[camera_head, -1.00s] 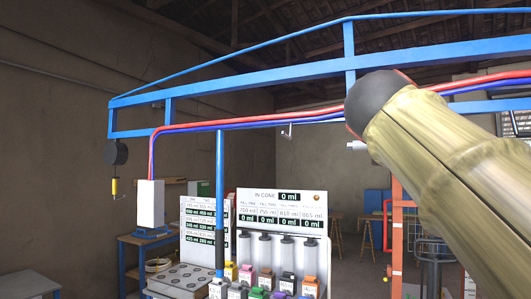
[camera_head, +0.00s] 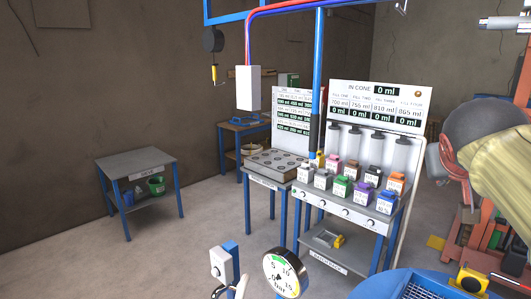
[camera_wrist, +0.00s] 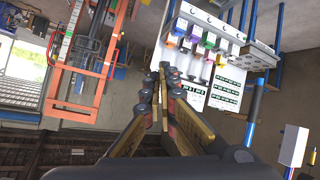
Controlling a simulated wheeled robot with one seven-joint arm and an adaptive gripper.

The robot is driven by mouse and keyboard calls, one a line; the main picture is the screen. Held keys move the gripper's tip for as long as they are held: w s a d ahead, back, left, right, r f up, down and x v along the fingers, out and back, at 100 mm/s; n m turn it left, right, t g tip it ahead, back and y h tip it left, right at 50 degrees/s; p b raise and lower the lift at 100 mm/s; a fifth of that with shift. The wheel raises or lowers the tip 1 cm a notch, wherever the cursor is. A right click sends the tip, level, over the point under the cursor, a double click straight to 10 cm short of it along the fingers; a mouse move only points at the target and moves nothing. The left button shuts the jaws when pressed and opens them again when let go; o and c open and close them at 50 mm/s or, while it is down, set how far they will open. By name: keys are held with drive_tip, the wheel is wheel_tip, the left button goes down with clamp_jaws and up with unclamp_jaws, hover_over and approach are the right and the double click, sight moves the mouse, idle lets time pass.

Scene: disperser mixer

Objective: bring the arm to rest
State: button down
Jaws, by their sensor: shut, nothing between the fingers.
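In the wrist view my gripper (camera_wrist: 167,72) is shut, its fingertips together and nothing between them. It points out over the room, well apart from the dispensing bench below it in the picture depth.
The dispensing bench (camera_head: 345,208) carries several coloured bottles and a display panel (camera_head: 378,97). A small side table (camera_head: 137,164) stands at the left. A pressure gauge (camera_head: 285,273) is near the bottom. An orange frame (camera_wrist: 84,82) shows in the wrist view. Open floor lies at left.

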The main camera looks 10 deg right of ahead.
drive_tip(key=s+a+f+n+g+y, duration=0.1)
drive_tip(key=s+a+f, duration=0.4)
drive_tip(key=f, duration=0.5)
drive_tip(key=s+a+f+n+g+y, duration=0.1)
drive_tip(key=s+a+f+y, duration=0.3)
drive_tip(key=a+f, duration=0.6)
drive_tip(key=s+a+f+n+g+y, duration=0.1)
drive_tip(key=s+a+f+n+y, duration=0.1)
drive_tip(key=s+a+f, duration=0.4)
wheel_tip(320, 180, down, 5)
drive_tip(key=shift+a+f+g+y, duration=0.2)
drive_tip(key=shift+a+g+y, duration=0.15)
drive_tip(key=shift+a, duration=0.75)
drive_tip(key=shift+s, duration=0.15)
